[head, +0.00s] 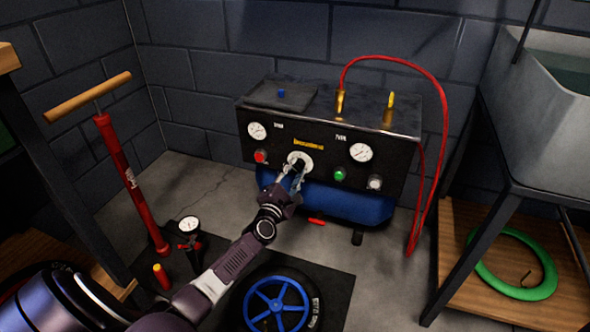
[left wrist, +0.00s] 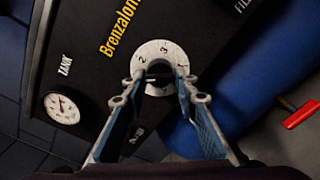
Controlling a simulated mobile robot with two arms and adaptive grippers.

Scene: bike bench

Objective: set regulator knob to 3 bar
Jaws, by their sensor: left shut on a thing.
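The regulator knob (left wrist: 158,69) is a small dark knob on the compressor's black front panel (head: 322,177). A white dial ring (head: 299,158) surrounds it; in the left wrist view the ring (left wrist: 160,48) shows a 2 and a 3 at its top. My left gripper (head: 298,172) reaches the knob from the front; in the left wrist view its two fingers (left wrist: 158,82) stand on either side of the knob, shut on it. The fingers hide part of the knob and lower ring, and I cannot read where the knob points. My right gripper is not in view.
The panel carries a tank gauge (head: 257,130), a second gauge (head: 361,152), a red button (head: 261,156) and a green button (head: 340,174). A red hose (head: 442,100) loops at the right.

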